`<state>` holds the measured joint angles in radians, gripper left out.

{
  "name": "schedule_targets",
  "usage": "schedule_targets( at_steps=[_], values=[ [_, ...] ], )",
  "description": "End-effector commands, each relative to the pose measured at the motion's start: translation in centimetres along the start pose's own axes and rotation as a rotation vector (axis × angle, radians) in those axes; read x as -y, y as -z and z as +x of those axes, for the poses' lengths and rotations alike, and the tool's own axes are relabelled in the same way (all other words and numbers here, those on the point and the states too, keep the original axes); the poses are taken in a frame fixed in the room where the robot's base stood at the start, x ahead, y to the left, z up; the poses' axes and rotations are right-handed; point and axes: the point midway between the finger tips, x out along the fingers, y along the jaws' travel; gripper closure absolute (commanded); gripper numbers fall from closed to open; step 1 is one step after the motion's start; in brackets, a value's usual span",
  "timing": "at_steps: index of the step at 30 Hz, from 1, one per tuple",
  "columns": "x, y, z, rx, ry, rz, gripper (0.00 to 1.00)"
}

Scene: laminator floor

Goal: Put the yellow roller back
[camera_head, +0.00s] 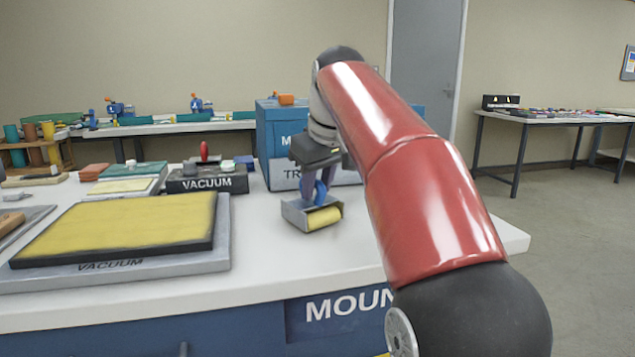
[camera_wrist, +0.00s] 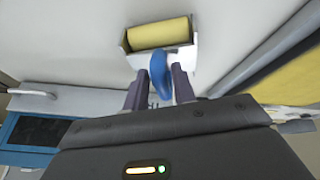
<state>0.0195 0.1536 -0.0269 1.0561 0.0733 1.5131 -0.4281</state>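The yellow roller (camera_head: 324,217) lies in a small grey metal holder (camera_head: 296,215) on the white table, near its right end. Its blue handle (camera_head: 321,192) points up. My gripper (camera_head: 322,186) is above the holder, pointing down, with its fingers around the handle. In the wrist view the roller (camera_wrist: 158,33) lies along the holder (camera_wrist: 133,60), and the blue handle (camera_wrist: 160,75) is between my two fingers (camera_wrist: 158,85). A gap shows between the left finger and the handle, so the fingers look open. The far side of the handle is hidden.
A yellow pad on a grey board (camera_head: 120,267) marked VACUUM lies to the left. A black VACUUM box (camera_head: 208,183) and a blue bin (camera_head: 268,140) stand behind. The white table top between pad and holder is clear. Another table (camera_head: 550,117) stands far right.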

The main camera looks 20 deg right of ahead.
Motion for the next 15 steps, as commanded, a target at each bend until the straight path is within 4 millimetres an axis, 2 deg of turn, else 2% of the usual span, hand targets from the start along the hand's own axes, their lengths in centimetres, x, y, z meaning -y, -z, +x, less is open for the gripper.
schedule_targets(
  at_steps=[1,3,11,15],
  values=[
    [0.0,0.0,0.0,0.0,0.0,0.0,0.67],
    [0.0,0.0,0.0,0.0,0.0,0.0,0.58],
    [0.0,0.0,-0.1,0.001,0.001,0.0,0.58],
    [-0.1,0.1,-1.4,-0.002,-0.001,0.0,0.58]
  ],
)
